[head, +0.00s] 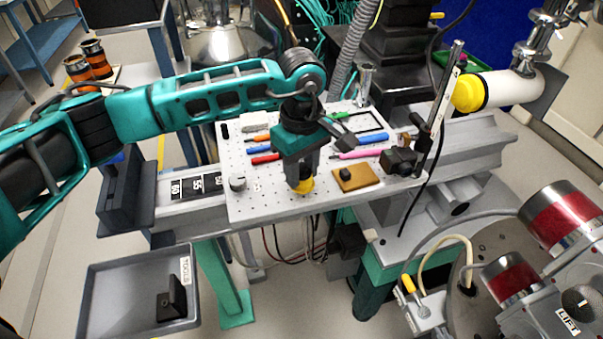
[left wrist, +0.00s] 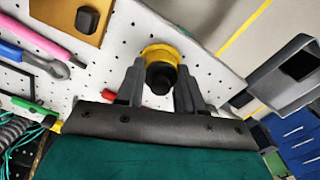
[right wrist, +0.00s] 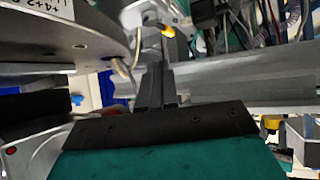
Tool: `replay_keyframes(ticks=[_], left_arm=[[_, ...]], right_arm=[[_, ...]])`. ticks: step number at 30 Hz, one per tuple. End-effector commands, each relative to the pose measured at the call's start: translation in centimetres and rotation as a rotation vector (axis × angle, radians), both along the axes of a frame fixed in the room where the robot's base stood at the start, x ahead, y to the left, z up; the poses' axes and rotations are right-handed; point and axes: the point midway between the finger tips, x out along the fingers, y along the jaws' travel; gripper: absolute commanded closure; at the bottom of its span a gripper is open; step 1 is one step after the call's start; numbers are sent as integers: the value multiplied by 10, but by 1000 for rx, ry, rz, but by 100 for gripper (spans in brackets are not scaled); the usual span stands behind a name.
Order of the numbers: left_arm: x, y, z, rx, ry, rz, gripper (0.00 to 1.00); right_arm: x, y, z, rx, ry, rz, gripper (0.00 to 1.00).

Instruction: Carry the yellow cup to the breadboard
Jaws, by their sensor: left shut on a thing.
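The yellow cup (head: 304,186) is low at the front part of the white perforated breadboard (head: 262,205). My left gripper (head: 302,176) comes down over it from above and is shut on it. In the left wrist view the yellow cup (left wrist: 160,53) sits between the two fingertips (left wrist: 160,83), with a dark round part facing the camera. I cannot tell whether the cup's base touches the board. My right gripper (right wrist: 157,85) shows only in the right wrist view, with its fingers together and nothing visible between them.
On the breadboard are a tan block (head: 353,178), a grey knob (head: 238,184), a pink-handled tool (head: 358,154), blue and red tools, and a black device (head: 400,160). A grey tools tray (head: 115,265) is at lower left. Red-banded cylinders (head: 565,220) stand at right.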

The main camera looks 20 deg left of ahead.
Motion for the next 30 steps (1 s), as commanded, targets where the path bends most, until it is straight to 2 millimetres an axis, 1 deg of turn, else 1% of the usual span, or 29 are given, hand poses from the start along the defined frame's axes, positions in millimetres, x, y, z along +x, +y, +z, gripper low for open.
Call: replay_keyframes(ticks=[1,3,10,14,15,22,30], left_arm=[[-1,0,-9,0,4,0,94],[0,0,-16,1,1,1,94],[0,0,-16,-1,-1,0,94],[0,0,-21,-1,-1,0,94],[0,0,-19,-1,-1,0,60],[0,0,-19,0,0,0,38],[0,0,-17,0,0,0,38]], right_arm=[[0,0,0,0,1,0,100],[0,0,0,0,1,0,100],[0,0,0,0,2,1,100],[0,0,-5,1,2,0,100],[0,1,-3,2,5,0,100],[0,1,-2,2,6,1,100],[0,2,0,4,1,2,100]])
